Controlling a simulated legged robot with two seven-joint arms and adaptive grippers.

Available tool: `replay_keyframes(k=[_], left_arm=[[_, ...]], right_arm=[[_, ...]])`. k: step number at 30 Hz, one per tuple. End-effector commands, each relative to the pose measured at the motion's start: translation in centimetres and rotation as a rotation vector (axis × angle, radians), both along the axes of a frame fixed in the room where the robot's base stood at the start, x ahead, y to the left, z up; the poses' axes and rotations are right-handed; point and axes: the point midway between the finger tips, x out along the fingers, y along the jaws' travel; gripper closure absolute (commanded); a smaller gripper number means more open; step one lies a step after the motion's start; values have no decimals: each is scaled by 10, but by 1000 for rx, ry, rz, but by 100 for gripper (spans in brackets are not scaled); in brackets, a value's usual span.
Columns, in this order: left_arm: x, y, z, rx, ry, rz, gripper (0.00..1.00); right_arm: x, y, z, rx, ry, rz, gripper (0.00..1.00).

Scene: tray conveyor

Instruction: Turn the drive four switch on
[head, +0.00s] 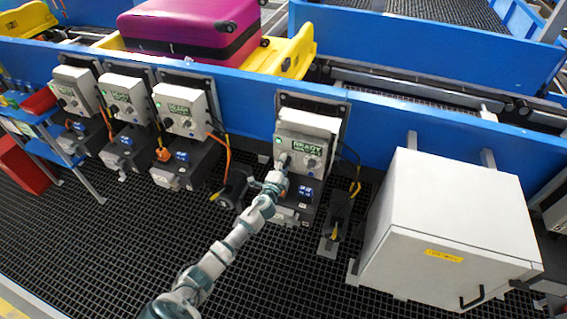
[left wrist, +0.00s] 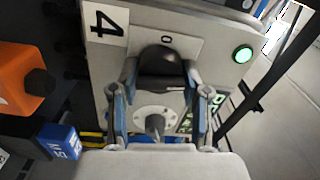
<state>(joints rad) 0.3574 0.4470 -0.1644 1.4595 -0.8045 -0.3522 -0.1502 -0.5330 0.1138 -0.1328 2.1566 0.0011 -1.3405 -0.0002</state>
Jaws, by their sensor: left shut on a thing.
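The drive four box (head: 310,136) is the rightmost of the grey control boxes in the head view. Its front carries a "READY" display and a knob at right. In the left wrist view the white "4" label (left wrist: 105,22) is beside a black switch knob (left wrist: 162,62), with a "0" mark near it. My left gripper (left wrist: 162,85) is shut on this knob, one finger on each side. In the head view my left gripper (head: 284,162) is at the box's left front and hides the knob. A green lamp (left wrist: 243,54) is lit. My right gripper is not in view.
Several similar boxes (head: 180,107) stand to the left along the blue conveyor rail (head: 380,122). A large white cabinet (head: 450,225) stands to the right. A purple suitcase (head: 190,25) lies in a yellow tray (head: 290,52) behind. An orange part (left wrist: 22,80) is close to the wrist.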

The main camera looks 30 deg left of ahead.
Motion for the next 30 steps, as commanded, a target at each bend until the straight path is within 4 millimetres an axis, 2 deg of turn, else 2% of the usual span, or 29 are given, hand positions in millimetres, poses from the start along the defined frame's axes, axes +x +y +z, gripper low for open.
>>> replay_keyframes(k=[12, 27, 28, 30], left_arm=[[0, -4, -6, 155, 46, -6, 89], [-1, -5, -9, 170, 52, -9, 89], [-1, -5, -9, 170, 52, -9, 49], [-1, -5, -8, 170, 52, -9, 31]], right_arm=[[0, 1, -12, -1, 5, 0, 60], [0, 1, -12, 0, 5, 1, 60], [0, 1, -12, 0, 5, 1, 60], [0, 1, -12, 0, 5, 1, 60]])
